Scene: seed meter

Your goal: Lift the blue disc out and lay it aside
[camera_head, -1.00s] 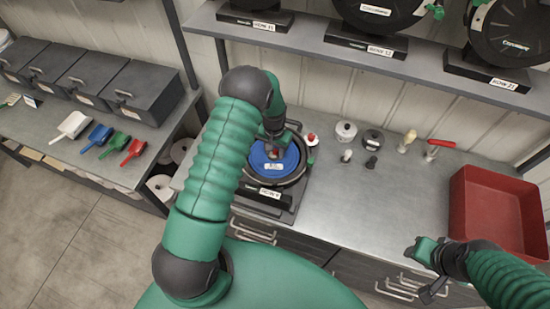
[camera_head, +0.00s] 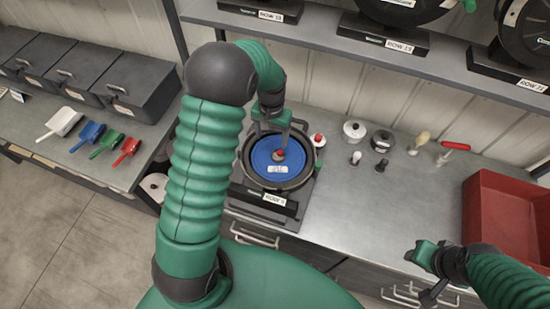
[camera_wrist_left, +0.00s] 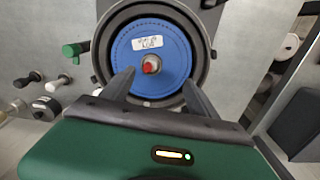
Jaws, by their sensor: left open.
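The blue disc (camera_head: 270,172) lies inside the round black housing (camera_head: 291,184) of the seed meter on the counter. It has a white label and a red knob (camera_head: 280,154) at its middle. In the left wrist view, the disc (camera_wrist_left: 178,45) and its red knob (camera_wrist_left: 150,64) show between and beyond my fingers. My left gripper (camera_wrist_left: 158,78) is open and empty, its fingers apart on either side of the knob's line. In the head view, my left gripper (camera_head: 277,130) is at the disc's far side. My right gripper (camera_head: 420,253) hangs at the counter's front edge, its jaws unclear.
A red bin (camera_head: 478,215) stands at the counter's right. Small pots (camera_head: 354,131), knobs and a red-handled tool (camera_head: 454,146) lie along the back. A shelf (camera_head: 350,45) with other meters is above. The counter's middle (camera_head: 360,205) is clear.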

